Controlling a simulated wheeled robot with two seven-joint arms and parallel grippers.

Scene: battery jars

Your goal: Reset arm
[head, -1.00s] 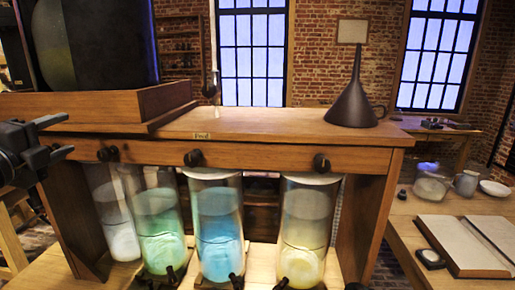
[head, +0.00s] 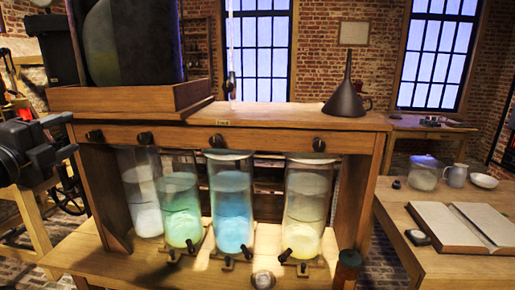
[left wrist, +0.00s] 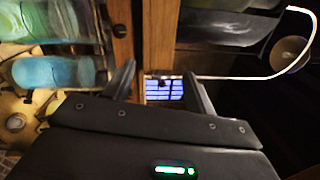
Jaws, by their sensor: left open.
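My left gripper (head: 68,138) is at the left edge of the head view, beside the left end of the wooden stand. In the left wrist view its two dark fingers (left wrist: 163,85) are apart with nothing between them; the stand's wood and a knob show beyond. My right gripper is not in view. Glass jars stand under the stand's shelf (head: 270,113): one whitish (head: 142,195), one green (head: 181,212), one blue (head: 232,212) and one pale yellow (head: 305,210). The blue jar also shows in the left wrist view (left wrist: 45,72).
A dark funnel (head: 345,100) and a wooden tray (head: 135,98) with a large dark vessel rest on top of the stand. A side table at right holds an open book (head: 450,226), a mug (head: 456,175) and a dish (head: 484,181). Several dark knobs stick out in front.

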